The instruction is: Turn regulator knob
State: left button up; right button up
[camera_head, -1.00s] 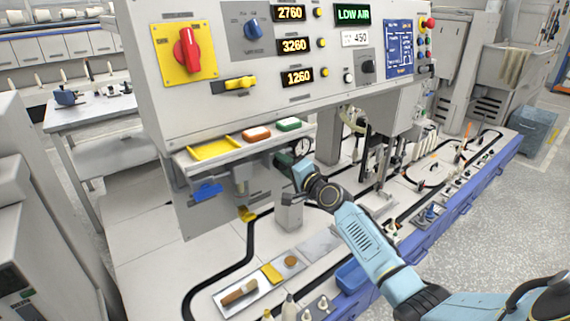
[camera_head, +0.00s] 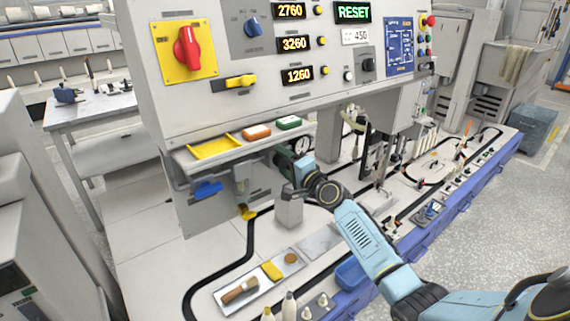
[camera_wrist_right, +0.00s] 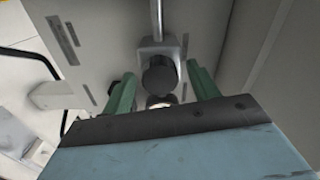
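The regulator knob (camera_wrist_right: 158,76) is a dark round knob on a grey block, seen in the right wrist view below a thin metal pipe. My right gripper (camera_wrist_right: 161,70) has its two green fingers spread, one on each side of the knob, with visible gaps. In the head view my right gripper (camera_head: 287,160) is under the panel's shelf, beside a round white gauge (camera_head: 303,144); the knob is hidden there. My left gripper is not in view.
A display (camera_head: 353,12) reads RESET. A blue valve handle (camera_head: 207,189) hangs to the left. A tray (camera_head: 240,303) with a brush lies below.

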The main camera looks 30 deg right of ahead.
jog(key=shift+s, duration=0.6)
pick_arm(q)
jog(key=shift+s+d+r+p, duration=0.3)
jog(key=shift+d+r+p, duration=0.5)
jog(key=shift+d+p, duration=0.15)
pick_arm(e)
jog(key=s+d, duration=0.1)
jog(key=s, duration=1.1)
jog(key=shift+s, duration=0.1)
